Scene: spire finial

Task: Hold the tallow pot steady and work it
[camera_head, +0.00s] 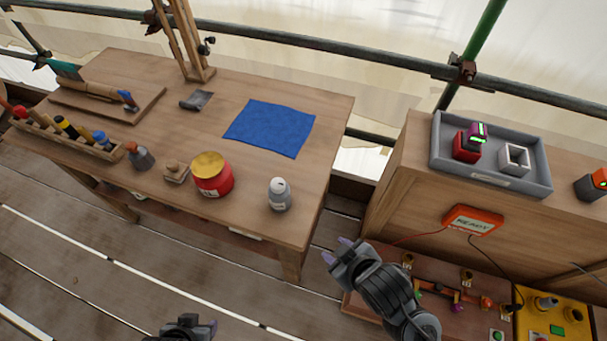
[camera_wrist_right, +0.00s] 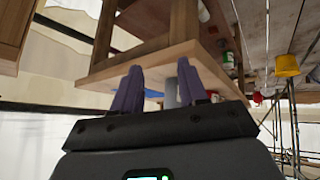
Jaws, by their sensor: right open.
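The likely tallow pot is a red pot with a yellow lid (camera_head: 213,175), standing upright near the front edge of the wooden table (camera_head: 240,85). Its label is too small to read. My right gripper (camera_head: 337,249) is open and empty, off the table's front right corner and apart from the pot. In the right wrist view its two purple fingers (camera_wrist_right: 158,88) stand apart with part of the table behind them. My left gripper (camera_head: 190,326) shows only partly at the bottom edge, in front of the table; its finger gap cannot be made out.
A blue cloth (camera_head: 270,128) lies behind. A grey tray (camera_head: 490,160) sits on the right-hand bench. A gap separates the table and bench.

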